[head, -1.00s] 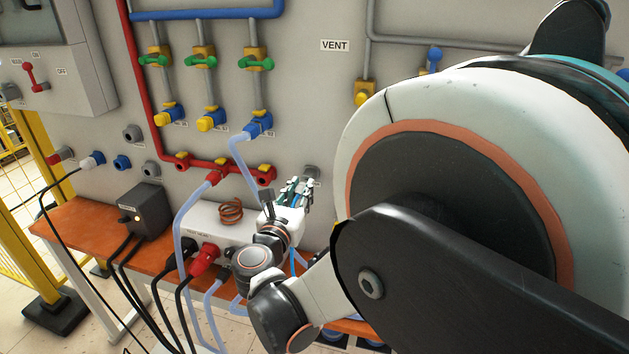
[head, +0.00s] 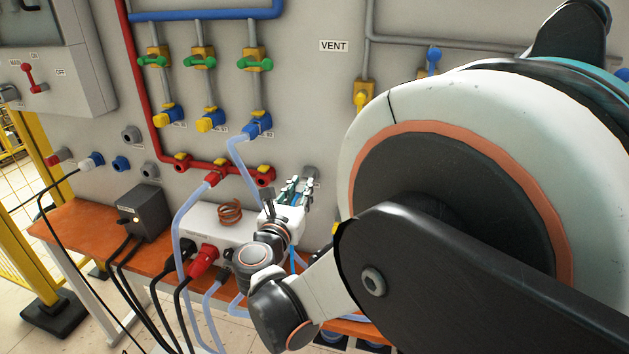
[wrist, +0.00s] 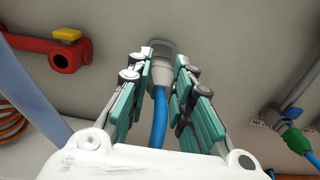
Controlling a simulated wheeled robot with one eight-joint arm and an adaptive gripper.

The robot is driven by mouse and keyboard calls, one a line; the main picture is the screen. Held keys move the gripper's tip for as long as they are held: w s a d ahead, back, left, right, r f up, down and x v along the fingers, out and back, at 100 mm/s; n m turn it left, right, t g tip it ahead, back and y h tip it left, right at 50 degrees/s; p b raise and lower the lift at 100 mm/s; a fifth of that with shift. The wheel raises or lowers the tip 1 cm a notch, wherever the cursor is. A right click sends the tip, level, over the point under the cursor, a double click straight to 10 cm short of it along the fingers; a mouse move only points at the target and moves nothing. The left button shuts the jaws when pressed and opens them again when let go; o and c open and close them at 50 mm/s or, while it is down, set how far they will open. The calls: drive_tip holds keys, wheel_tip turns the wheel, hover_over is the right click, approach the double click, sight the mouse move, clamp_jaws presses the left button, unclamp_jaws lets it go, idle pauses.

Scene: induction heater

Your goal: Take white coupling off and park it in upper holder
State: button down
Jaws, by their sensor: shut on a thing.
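The white coupling (wrist: 160,76) is in the middle of the wrist view, with a blue hose (wrist: 160,115) running down from it. My gripper (wrist: 163,68) is shut on it, a teal-padded finger on each side. The coupling's far end meets a grey round holder (wrist: 161,48) on the wall; how deep it sits inside, I cannot tell. In the head view my gripper (head: 297,190) is close to the wall, just below the grey holder (head: 310,171). The coupling is largely hidden there by my fingers.
A red pipe with a yellow-handled outlet (wrist: 62,58) is left of my gripper. A clear hose (head: 240,160) hangs nearby. The white heater box (head: 205,217) with a copper coil (head: 230,211) stands on the orange bench (head: 75,222). A green fitting (wrist: 296,140) is at right.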

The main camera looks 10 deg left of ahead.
drive_tip(key=shift+w, duration=0.15)
drive_tip(key=c, duration=1.3)
unclamp_jaws()
drive_tip(key=shift+c, duration=0.2)
